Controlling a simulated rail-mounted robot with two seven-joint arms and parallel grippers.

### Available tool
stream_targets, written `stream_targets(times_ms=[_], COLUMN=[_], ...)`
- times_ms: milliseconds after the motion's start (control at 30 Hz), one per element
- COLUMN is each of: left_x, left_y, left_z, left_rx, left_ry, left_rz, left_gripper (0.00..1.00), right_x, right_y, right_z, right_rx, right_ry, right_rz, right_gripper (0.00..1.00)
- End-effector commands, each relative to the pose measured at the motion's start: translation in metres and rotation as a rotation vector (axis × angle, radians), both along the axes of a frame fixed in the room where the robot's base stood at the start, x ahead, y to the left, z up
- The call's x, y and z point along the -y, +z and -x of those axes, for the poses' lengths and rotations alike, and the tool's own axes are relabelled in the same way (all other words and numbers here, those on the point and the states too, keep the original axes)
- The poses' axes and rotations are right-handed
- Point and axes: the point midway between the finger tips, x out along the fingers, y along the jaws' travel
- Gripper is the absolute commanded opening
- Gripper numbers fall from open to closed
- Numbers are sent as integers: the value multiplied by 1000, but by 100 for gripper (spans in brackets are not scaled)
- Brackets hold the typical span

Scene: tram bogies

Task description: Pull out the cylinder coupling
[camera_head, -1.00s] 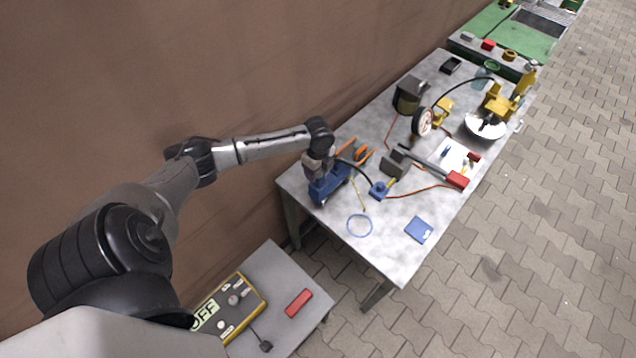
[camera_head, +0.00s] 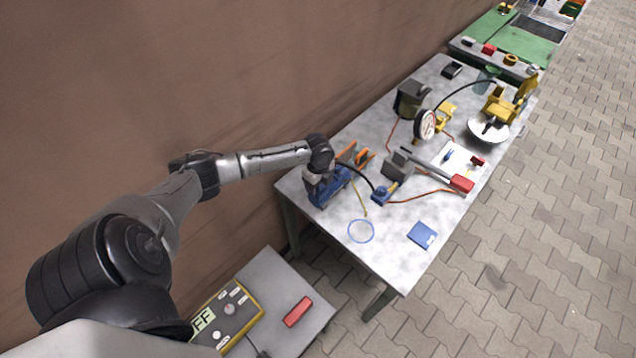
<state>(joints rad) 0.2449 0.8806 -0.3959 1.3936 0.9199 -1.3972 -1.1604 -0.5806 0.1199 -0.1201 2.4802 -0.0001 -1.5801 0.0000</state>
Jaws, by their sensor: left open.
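My left arm comes in from the left and its gripper (camera_head: 322,184) is over the near left part of the grey table (camera_head: 385,262). The gripper is open; its fingers are small and partly hidden by the wrist and a blue device (camera_head: 333,188) there. I cannot tell for sure which part is the cylinder coupling, or whether the gripper touches anything. My right gripper is not in view.
A pressure gauge (camera_head: 425,124), a yellow machine with a metal dish (camera_head: 488,131), and a red-ended bar (camera_head: 461,184) stand farther along the table. A blue booklet (camera_head: 422,235) lies near its front edge. A lower grey table holds a yellow control box (camera_head: 243,318) and a red block (camera_head: 298,312).

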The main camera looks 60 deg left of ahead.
Motion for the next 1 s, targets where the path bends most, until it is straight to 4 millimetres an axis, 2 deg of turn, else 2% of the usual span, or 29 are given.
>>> stream_targets(times_ms=[1000], left_x=[0], left_y=[0], left_z=[0], left_rx=[0], left_ry=[0], left_rz=[0], left_gripper=[64], right_x=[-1], right_y=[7], right_z=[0], right_rx=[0], right_ry=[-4], right_rz=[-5], right_gripper=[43])
